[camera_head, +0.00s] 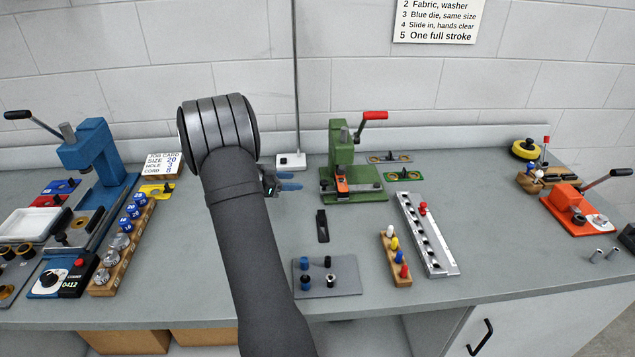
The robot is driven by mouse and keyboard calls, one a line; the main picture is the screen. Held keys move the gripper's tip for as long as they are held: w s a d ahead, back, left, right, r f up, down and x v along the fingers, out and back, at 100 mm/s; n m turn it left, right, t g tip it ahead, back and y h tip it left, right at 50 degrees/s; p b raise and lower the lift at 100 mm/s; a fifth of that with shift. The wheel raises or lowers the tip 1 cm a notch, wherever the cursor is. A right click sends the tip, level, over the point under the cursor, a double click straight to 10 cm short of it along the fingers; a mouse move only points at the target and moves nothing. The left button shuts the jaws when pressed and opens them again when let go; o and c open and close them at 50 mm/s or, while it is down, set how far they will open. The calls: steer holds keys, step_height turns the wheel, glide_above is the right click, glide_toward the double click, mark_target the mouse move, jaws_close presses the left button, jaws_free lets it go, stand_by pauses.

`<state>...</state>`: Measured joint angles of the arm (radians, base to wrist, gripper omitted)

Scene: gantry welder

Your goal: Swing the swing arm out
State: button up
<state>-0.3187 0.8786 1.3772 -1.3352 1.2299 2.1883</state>
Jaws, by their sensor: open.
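My dark grey arm rises through the middle of the view. My gripper (285,181), with blue fingers partly hidden behind the arm, points right, above the bench. It is open, and I see nothing between its fingers. I cannot tell for sure which part is the swing arm. A green press (342,150) with a red-tipped lever (374,115) and an orange block (342,184) at its front stands to the right of the gripper, apart from it. A thin upright pole on a white base (291,161) stands behind the gripper.
A blue press (93,155) and a wooden rack of dies (122,240) stand at left. In front lie a grey plate with pegs (340,280), a peg block (396,262) and a slotted metal rail (428,235). An orange tool (572,208) stands at right.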

mark_target(323, 182)
steer(key=x, duration=1)
steer(key=shift+w+d+f, duration=0.1)
steer(key=shift+d+f, duration=0.1)
steer(key=shift+d, duration=0.1)
jaws_close()
